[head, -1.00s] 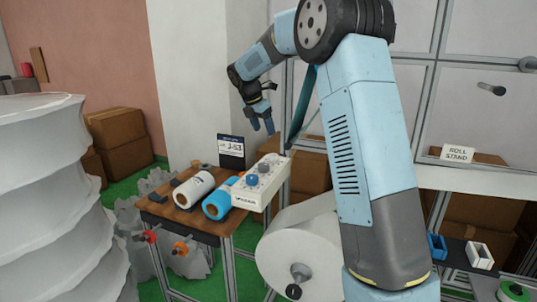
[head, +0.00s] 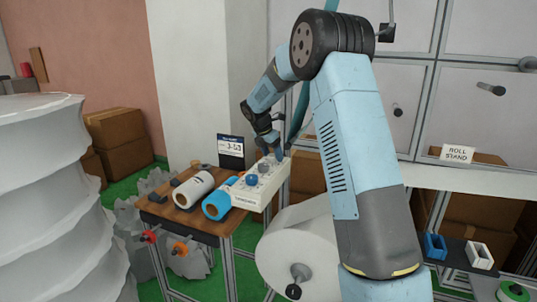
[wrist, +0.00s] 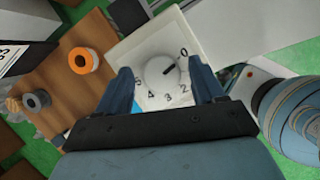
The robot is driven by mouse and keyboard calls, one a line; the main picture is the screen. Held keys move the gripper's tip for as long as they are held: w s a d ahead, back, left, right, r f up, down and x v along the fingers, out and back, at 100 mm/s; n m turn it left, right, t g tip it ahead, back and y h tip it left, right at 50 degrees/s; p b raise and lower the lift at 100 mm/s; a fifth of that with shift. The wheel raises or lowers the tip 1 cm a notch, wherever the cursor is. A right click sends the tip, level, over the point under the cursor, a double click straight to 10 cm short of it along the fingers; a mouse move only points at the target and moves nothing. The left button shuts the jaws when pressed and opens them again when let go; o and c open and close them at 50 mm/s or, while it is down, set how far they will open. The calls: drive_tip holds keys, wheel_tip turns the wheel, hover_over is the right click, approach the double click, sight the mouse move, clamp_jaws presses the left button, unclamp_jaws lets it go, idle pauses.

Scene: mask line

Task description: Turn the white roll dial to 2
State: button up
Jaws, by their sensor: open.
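The white roll dial (wrist: 158,74) is on a pale control box (wrist: 195,35) in the wrist view. Its dark pointer mark aims up and right, toward the 0. Printed numbers curve around it; the 2 is at its lower right. My gripper (wrist: 161,67) is open, with one blue finger on each side of the dial and a visible gap to each. In the head view my gripper (head: 272,152) is at the far end of the box (head: 250,195), beyond a blue knob (head: 252,180) and a grey knob (head: 263,167). The white dial is not clearly visible there.
A wooden table (head: 160,210) holds a white roll (head: 194,189) and a blue roll (head: 217,204) beside the box. A small display (head: 231,148) stands behind. A large white roll (head: 305,245) hangs below right. An orange-rimmed spool (wrist: 83,60) lies left in the wrist view.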

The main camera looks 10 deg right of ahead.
drive_tip(key=c, duration=1)
drive_tip(key=shift+a+r, duration=0.1)
drive_tip(key=shift+a, duration=0.35)
drive_tip(key=shift+d, duration=0.25)
drive_tip(key=shift+m, duration=0.4)
drive_tip(key=m+g, duration=0.1)
drive_tip(key=m, duration=0.1)
drive_tip(key=m+g, duration=0.1)
drive_tip(key=m, duration=0.3)
drive_tip(key=shift+w+d+m+g+h, duration=0.1)
drive_tip(key=shift+w+m+g+h, duration=0.2)
drive_tip(key=shift+m+g, duration=0.1)
drive_tip(key=shift+c, duration=0.2)
drive_tip(key=m, duration=0.2)
drive_tip(key=m+g, duration=0.1)
drive_tip(key=m, duration=0.1)
drive_tip(key=shift+w+d+g, duration=0.1)
drive_tip(key=shift+g, duration=0.2)
drive_tip(key=shift+d+m+g+y, duration=0.1)
drive_tip(key=shift+m+g+y, duration=0.55)
drive_tip(key=shift+m, duration=1.35)
